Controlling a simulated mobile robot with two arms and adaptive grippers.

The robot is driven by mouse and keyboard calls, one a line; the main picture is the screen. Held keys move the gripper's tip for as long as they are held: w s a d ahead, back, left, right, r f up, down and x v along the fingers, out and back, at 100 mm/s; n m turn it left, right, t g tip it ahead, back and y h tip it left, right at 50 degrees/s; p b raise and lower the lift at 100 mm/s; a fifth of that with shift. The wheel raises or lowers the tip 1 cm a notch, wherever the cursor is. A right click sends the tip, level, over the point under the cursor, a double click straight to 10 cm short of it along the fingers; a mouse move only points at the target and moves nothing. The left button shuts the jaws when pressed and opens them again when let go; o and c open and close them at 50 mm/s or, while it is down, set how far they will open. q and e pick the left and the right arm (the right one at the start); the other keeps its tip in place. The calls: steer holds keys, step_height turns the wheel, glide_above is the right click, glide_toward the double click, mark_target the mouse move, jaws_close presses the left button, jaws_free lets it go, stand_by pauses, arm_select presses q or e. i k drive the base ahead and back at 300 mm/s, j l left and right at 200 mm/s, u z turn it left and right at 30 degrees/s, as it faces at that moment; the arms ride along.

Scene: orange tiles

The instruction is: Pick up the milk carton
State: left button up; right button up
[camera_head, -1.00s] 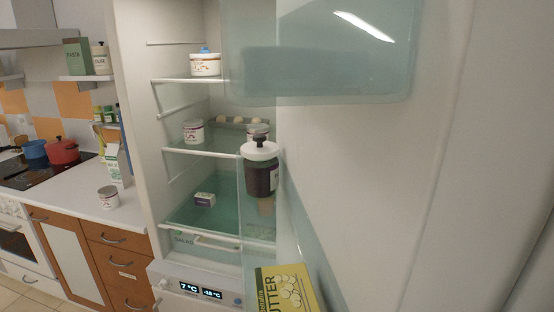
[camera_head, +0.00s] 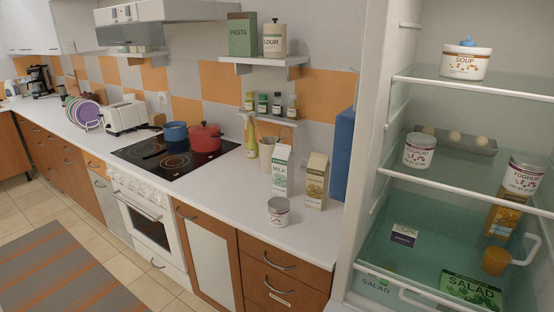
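The milk carton (camera_head: 281,172) is white with a green lower part and the word MILK. It stands upright on the white counter, right of the stove. A brown and cream carton (camera_head: 315,181) stands close to its right, and a small labelled tub (camera_head: 278,211) stands in front of it. Neither of my grippers shows in the head view.
The open fridge (camera_head: 455,85) at right holds yoghurt tubs, soup and salad. The stove (camera_head: 175,153) carries a red pot (camera_head: 205,137) and a blue pot (camera_head: 174,131). The white counter's (camera_head: 225,185) front strip is clear.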

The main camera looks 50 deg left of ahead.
mark_target(283, 157)
steer(key=j+z, duration=0.1)
steer(key=j, duration=1.25)
steer(key=k+j+z, duration=0.1)
steer(key=j, duration=1.2)
